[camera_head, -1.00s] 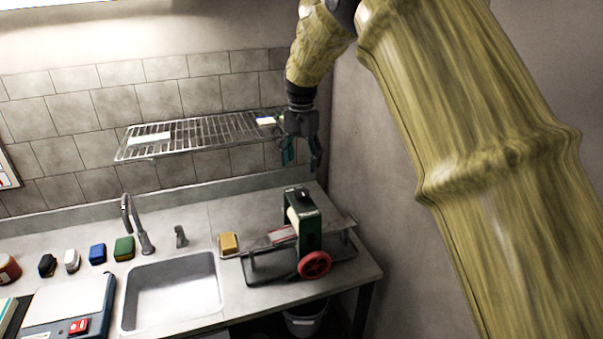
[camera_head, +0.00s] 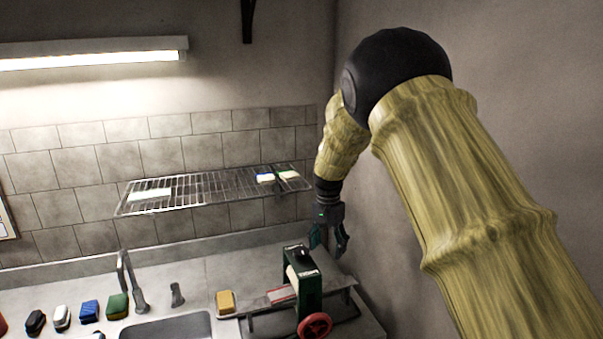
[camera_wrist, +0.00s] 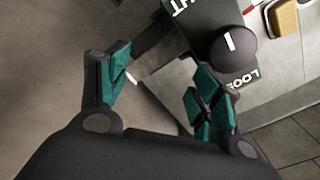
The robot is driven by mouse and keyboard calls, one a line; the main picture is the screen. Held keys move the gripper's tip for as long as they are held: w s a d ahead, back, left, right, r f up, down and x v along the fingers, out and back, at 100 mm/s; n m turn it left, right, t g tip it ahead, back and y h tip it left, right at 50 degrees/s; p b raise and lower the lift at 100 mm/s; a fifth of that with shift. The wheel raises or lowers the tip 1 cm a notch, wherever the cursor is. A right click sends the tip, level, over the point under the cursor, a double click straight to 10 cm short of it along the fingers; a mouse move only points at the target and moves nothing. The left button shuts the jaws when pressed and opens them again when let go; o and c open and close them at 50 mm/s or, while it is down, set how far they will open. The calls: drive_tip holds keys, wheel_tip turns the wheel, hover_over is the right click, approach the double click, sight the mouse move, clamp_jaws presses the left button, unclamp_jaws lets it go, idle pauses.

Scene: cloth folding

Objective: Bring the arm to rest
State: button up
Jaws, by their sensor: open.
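My gripper (camera_head: 328,238) hangs at the end of my yellow-sleeved arm, just behind and right of the green machine with the red handwheel (camera_head: 308,285). Its teal-padded fingers are apart with nothing between them. In the wrist view my gripper (camera_wrist: 160,95) is also open and empty, above the counter's edge, with the machine's dark green top and black knob (camera_wrist: 232,46) beyond the right finger. I cannot tell the exact gap between finger and machine.
A wire shelf (camera_head: 215,190) on the tiled wall holds a white piece and small blocks. On the counter (camera_head: 215,262) are a sink (camera_head: 165,328), a faucet (camera_head: 130,280), a yellow sponge (camera_head: 225,302) and several coloured blocks. A grey wall (camera_head: 385,260) stands close right of my arm.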

drive_tip(key=s+d+f+h, duration=0.1)
drive_tip(key=s+d+f, duration=0.5)
drive_tip(key=d+f, duration=0.45)
drive_tip(key=s+d+f, duration=0.5)
drive_tip(key=d+f, duration=0.2)
drive_tip(key=f, duration=0.7)
drive_tip(key=s+f+n+b, duration=0.2)
drive_tip(key=s+f+b, duration=0.2)
drive_tip(key=s+f, duration=1.15)
drive_tip(key=s+a+f+n+b, duration=0.1)
drive_tip(key=s+f, duration=0.1)
drive_tip(key=s, duration=0.8)
drive_tip(key=s+f+n+y+b, duration=0.1)
drive_tip(key=s+f+b, duration=0.1)
drive_tip(key=s, duration=0.7)
drive_tip(key=s+a+f+n+b, duration=0.1)
drive_tip(key=s+f+n+b, duration=0.1)
drive_tip(key=s, duration=0.8)
drive_tip(key=shift+s+a+f, duration=0.3)
drive_tip(key=shift+a+f, duration=0.05)
drive_tip(key=shift+f, duration=0.4)
